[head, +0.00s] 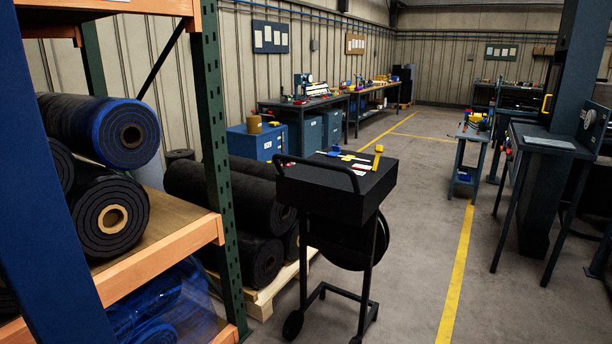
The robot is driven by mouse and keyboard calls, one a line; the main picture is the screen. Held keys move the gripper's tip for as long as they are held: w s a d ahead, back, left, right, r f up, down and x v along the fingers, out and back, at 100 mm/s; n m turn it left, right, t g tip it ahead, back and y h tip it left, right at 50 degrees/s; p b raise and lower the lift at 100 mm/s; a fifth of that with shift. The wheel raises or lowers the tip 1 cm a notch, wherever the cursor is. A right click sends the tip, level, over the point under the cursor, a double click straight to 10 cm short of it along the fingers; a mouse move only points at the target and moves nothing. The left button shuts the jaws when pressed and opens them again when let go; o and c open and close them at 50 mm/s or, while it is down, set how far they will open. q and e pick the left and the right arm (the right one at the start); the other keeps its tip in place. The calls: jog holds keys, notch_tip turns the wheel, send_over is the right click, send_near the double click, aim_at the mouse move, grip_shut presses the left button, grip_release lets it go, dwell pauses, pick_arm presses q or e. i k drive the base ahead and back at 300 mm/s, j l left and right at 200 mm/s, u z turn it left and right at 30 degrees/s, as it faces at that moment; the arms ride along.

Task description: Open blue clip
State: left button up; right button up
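A black wheeled cart (335,184) stands ahead of me, near the middle of the head view. On its top lies a small blue item (333,154), which may be the blue clip; it is too small to tell its shape or whether it is open. A white strip (352,158), a small red item (362,167) and an upright yellow item (378,156) are beside it on the cart. Neither of my grippers is in view.
A rack (170,257) with black and blue rolls stands close on the left. More black rolls lie on a pallet (262,300) behind the cart. Workbenches (305,104) line the back wall. The floor right of the cart is clear up to a dark table (550,143).

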aim_at(335, 151)
jog(key=i+l, duration=0.15)
jog(key=i, duration=0.25)
jog(key=i+l+z, duration=0.1)
jog(key=i, duration=0.3)
jog(key=i+j+z, duration=0.15)
jog(key=j+z, duration=0.2)
jog(key=j, duration=0.2)
jog(key=j+z, duration=0.4)
jog(key=j, duration=0.2)
jog(key=i, duration=0.05)
